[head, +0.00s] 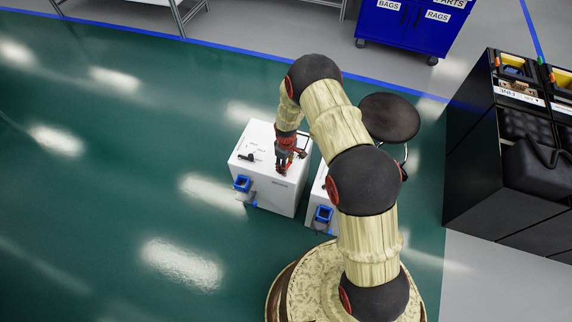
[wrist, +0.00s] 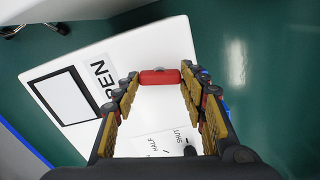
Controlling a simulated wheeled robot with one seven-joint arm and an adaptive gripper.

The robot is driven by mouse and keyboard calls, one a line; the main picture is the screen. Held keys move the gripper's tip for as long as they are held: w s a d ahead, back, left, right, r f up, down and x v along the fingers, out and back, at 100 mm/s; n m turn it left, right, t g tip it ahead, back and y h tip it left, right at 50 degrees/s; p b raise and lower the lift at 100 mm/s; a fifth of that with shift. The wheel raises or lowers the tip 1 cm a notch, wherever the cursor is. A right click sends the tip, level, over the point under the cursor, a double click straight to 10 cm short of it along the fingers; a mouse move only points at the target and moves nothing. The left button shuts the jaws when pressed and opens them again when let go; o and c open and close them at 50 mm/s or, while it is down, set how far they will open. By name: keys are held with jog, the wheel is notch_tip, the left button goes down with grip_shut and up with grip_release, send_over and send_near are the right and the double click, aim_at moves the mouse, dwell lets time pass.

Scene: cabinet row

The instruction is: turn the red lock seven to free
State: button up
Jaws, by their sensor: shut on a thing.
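A red bar-shaped handle (wrist: 159,77), which I take for the red lock, sits between my fingertips in the wrist view. My gripper (wrist: 160,80) is shut on it, one finger at each end. In the head view my gripper (head: 284,166) reaches down to the top of a white cabinet (head: 262,148), and the fingers mostly hide the lock. No number seven or word "free" is readable on it.
The wrist view shows a black-framed blank panel (wrist: 62,95), lettering ending in "PEN", HALF and SHUT marks and a dark knob (wrist: 190,151). Blue brackets (head: 242,183) stick out in front. A black stool (head: 389,117) stands behind right; open green floor lies left.

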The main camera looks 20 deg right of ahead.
jog(key=m+p, duration=0.1)
jog(key=m, duration=1)
jog(key=shift+m+p, duration=0.35)
jog(key=shift+m, duration=1.75)
jog(key=o, duration=1.2)
notch_tip(320, 180, up, 12)
